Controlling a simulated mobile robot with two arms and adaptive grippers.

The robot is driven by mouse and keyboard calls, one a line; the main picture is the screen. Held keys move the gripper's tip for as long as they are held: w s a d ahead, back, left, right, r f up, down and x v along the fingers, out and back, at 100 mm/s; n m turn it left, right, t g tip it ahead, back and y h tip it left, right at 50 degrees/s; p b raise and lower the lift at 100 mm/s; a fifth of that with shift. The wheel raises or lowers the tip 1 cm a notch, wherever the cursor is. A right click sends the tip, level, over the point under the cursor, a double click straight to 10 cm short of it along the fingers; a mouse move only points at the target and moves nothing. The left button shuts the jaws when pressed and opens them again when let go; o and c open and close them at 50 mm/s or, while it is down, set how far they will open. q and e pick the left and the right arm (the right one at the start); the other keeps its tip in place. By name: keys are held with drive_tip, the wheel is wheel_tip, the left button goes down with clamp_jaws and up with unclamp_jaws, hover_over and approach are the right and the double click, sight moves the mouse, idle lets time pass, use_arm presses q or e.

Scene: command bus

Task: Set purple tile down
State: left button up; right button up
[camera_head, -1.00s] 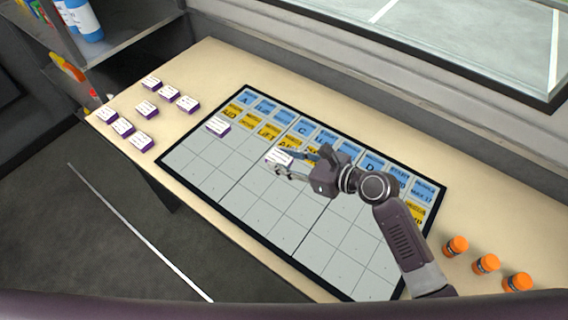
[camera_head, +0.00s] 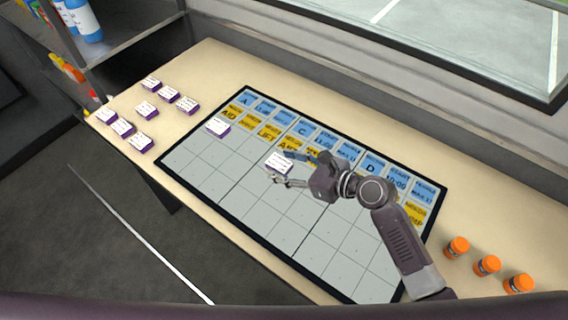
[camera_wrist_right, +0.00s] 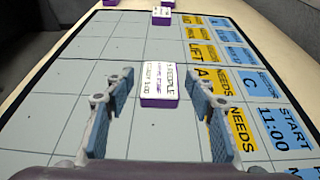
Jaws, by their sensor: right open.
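A purple tile with a white printed top (camera_head: 279,162) lies on the gridded board (camera_head: 330,240), in a grey cell below the yellow labels. It also shows in the right wrist view (camera_wrist_right: 160,84), flat on the board just beyond and between the finger tips. My right gripper (camera_head: 290,170) is open, its fingers apart on either side; in the wrist view (camera_wrist_right: 160,105) there is a gap between each finger and the tile. Another purple tile (camera_head: 218,127) lies on the board farther left. My left gripper is not in view.
Several more purple tiles (camera_head: 147,110) lie on the bare table (camera_head: 200,75) left of the board. Orange-capped jars (camera_head: 487,265) stand at the table's right. A shelf (camera_head: 125,40) with bottles is at the upper left. Most grey cells are empty.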

drive_tip(key=v, duration=1.2)
drive_tip(key=shift+r, duration=0.15)
